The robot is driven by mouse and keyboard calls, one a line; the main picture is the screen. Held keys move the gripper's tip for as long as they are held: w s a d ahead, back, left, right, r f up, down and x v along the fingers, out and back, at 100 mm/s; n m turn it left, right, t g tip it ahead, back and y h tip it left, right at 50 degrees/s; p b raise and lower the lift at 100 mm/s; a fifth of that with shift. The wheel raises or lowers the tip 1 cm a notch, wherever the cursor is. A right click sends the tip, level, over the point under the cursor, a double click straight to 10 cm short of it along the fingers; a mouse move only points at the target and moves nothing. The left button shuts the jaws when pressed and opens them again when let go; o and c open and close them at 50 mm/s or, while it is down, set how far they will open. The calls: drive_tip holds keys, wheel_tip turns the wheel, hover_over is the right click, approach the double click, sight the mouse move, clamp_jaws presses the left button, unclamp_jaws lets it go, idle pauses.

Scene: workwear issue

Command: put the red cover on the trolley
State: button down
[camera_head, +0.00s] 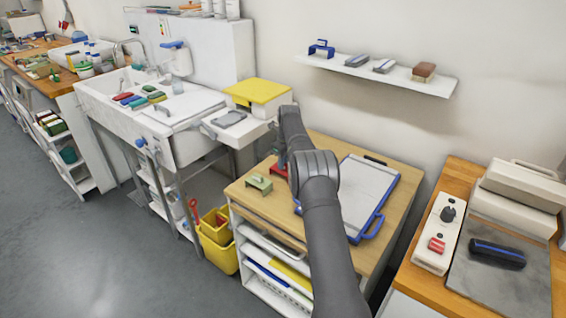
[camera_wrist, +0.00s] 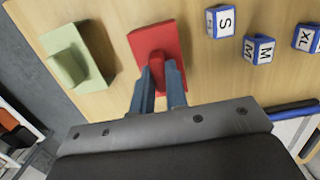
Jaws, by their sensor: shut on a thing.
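The red cover (camera_wrist: 170,38) is a flat red plate with a raised grip; its red edge also shows in the head view (camera_head: 279,173). My gripper (camera_wrist: 159,76) is shut on its raised grip, with one blue-grey finger on each side. The cover is at the wooden top (camera_head: 318,152) of a shelved unit; I cannot tell whether it touches it. A similar green cover (camera_wrist: 75,57) lies to its left, apart from it. In the head view my arm hides most of my gripper and part of the top. No unit is clearly marked as the trolley.
Size-marked cubes (camera_wrist: 258,50) stand right of the red cover. A pale board with blue handles (camera_head: 362,190) covers the right part of the wooden top. A yellow-lidded box (camera_head: 258,92) stands behind, by the sink. A wall shelf (camera_head: 335,68) hangs above.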

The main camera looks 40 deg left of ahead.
drive_tip(key=shift+f, duration=0.1)
drive_tip(key=c, duration=1.4)
unclamp_jaws()
drive_tip(key=shift+c, duration=0.2)
wheel_tip(320, 180, up, 12)
drive_tip(key=d, duration=0.1)
drive_tip(key=shift+d, duration=0.2)
drive_tip(key=f, duration=0.4)
drive_tip(key=a+f, duration=0.1)
drive_tip(key=f, duration=0.7)
drive_tip(key=shift+a, duration=0.2)
drive_tip(key=shift+r, duration=1.85)
